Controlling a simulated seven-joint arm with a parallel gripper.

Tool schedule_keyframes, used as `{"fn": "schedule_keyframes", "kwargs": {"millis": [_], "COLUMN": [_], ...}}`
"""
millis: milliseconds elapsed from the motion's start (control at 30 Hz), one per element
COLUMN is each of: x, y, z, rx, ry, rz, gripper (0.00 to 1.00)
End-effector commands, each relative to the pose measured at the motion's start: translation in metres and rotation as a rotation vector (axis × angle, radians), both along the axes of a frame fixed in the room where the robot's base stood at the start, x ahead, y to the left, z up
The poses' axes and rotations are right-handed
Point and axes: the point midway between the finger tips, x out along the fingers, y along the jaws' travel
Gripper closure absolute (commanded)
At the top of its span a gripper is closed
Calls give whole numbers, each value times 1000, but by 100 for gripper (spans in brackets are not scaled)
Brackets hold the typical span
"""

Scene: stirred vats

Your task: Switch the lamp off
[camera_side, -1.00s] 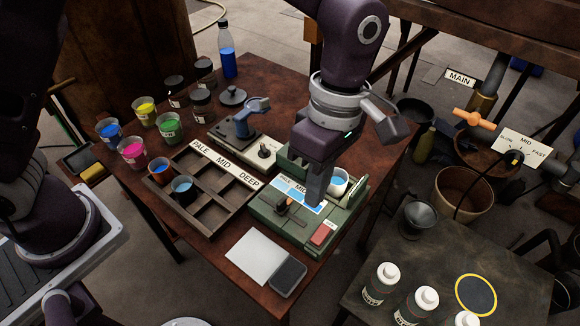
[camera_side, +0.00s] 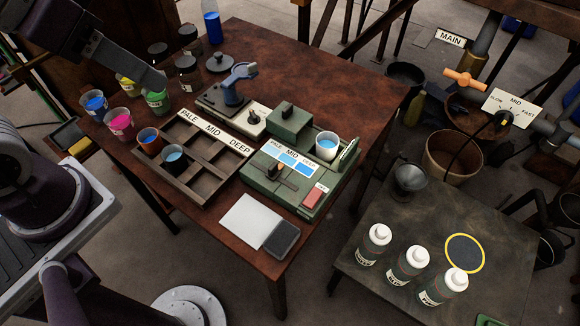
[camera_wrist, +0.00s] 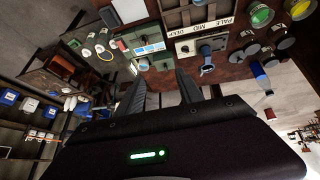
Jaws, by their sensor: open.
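No part is labelled as a lamp. The green box (camera_side: 262,184) on the brown table carries a PALE MID DEEP strip, a dark lever, a hood and a red rocker switch (camera_side: 313,197) with a small white label. I cannot tell the rocker's position. A white cup of blue liquid (camera_side: 327,147) stands on the box's right part. The box also shows in the wrist view (camera_wrist: 122,46). My gripper (camera_wrist: 163,82) is open and empty in the wrist view, its fingers apart, away from the box.
Behind the green box is a cream unit (camera_side: 252,120) with a black knob, beside a blue stand (camera_side: 236,88). A divided wooden tray (camera_side: 200,187) holds two cups on its left. Colour cups and dark jars stand farther left. A white pad (camera_side: 247,219) lies in front.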

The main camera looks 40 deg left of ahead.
Motion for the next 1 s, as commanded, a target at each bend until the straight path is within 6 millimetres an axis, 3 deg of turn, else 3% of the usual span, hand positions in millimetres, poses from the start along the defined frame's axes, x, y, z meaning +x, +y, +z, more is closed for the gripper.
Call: {"fn": "schedule_keyframes", "kwargs": {"millis": [100, 200, 333, 400, 500, 667, 1000], "x": [52, 80, 87, 80, 69, 63, 105], "y": [-89, -156, -207, -214, -209, -199, -198], "z": [-20, -58, -137, -178, -217, -239, -280], "rx": [-163, -239, -187, -109, 4, 93, 97], "ry": [8, 5, -32, -81, -167, -252, -258], "rz": [-77, -50, 39, 74, 94, 98, 103], "gripper": [56, 56, 56, 56, 56, 56, 56]}}
